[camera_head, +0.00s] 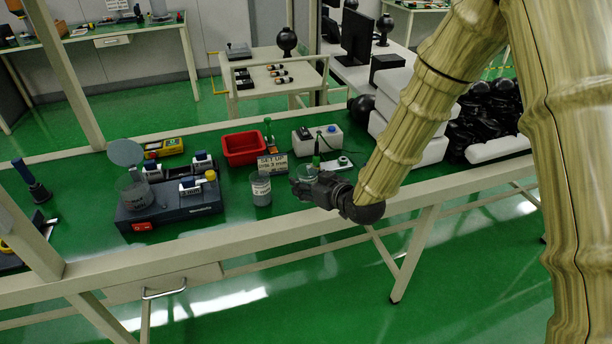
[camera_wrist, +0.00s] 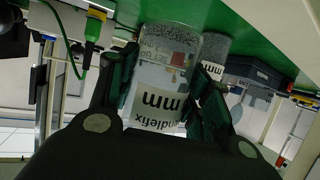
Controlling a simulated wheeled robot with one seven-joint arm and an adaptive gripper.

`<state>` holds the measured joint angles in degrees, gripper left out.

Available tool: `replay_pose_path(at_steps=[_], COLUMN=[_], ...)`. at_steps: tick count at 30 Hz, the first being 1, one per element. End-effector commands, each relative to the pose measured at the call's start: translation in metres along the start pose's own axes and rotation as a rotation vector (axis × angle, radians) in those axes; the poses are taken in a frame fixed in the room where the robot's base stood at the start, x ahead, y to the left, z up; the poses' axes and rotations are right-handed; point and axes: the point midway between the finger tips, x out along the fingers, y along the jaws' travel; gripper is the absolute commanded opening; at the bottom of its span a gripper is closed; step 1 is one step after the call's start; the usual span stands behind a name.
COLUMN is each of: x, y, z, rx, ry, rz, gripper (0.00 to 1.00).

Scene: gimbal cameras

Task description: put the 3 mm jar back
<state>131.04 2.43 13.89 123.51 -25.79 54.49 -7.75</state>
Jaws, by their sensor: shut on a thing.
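My gripper (camera_head: 306,181) is shut on a clear jar, which shows in the head view (camera_head: 304,171) low over the green bench at its front edge. In the wrist view the jar (camera_wrist: 163,85) sits between both fingers (camera_wrist: 160,100), with a label reading "mm"; its number is hidden. The jar appears upside down in that picture, with grey grains at its far end. A second grain-filled jar (camera_head: 261,190) stands on the bench left of my gripper. It also shows behind the held jar in the wrist view (camera_wrist: 214,47).
A dark machine (camera_head: 170,208) with another jar (camera_head: 136,196) on it stands to the left. A set-up sign (camera_head: 272,163) mentioning 3 mm, a red bin (camera_head: 244,148) and a white device (camera_head: 317,139) stand behind.

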Motion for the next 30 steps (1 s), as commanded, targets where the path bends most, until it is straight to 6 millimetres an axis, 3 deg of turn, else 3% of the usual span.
replay_pose_path(at_steps=[9, 20, 30], x=[0.044, 0.061, 0.074], y=[0.032, 0.044, 0.044], z=[-0.014, -0.018, 0.012], rx=[0.001, 0.000, 0.002], ry=[0.001, 0.001, 0.000], rz=[0.001, 0.001, 0.000], gripper=[0.14, 0.14, 0.14])
